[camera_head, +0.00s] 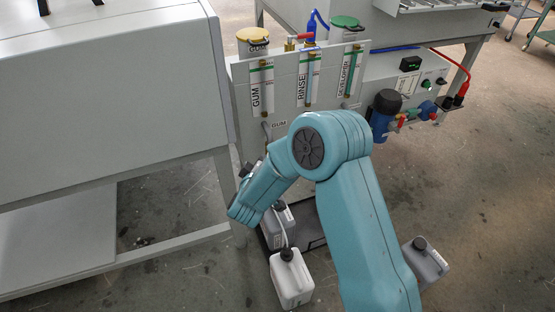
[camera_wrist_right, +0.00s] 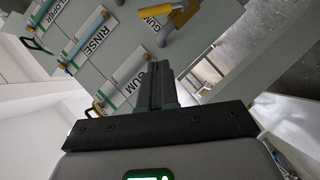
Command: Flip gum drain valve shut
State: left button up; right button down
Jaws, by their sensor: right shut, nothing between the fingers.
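The gum drain valve (camera_wrist_right: 178,16) shows at the top of the right wrist view, with a yellow handle and a small GUM label beside it. In the head view a GUM label (camera_head: 279,125) sits low on the grey panel; my arm hides most of the valve area under it. My right gripper (camera_wrist_right: 157,72) is shut and empty, its fingers pointing up the wrist view, below the valve in the picture and apart from it. In the head view my right arm bends down to the left, and its fingertips are hard to make out. My left gripper is not in view.
The panel (camera_head: 281,92) carries GUM, RINSE and DEVELOPER tubes. A large grey machine (camera_head: 100,90) stands close on the left. A white jug (camera_head: 291,279) and grey jugs (camera_head: 430,262) stand on the floor below. Blue fittings (camera_head: 380,125) project at the right.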

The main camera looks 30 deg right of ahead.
jog(key=shift+d+r, duration=0.1)
dwell(0.3)
jog(key=s+d+f+b+x, duration=0.1)
jog(key=s+b+x, duration=0.1)
jog(key=x, duration=1)
jog(key=shift+w+d+f+b, duration=0.35)
jog(key=shift+d+b, duration=0.15)
jog(key=shift+b, duration=0.15)
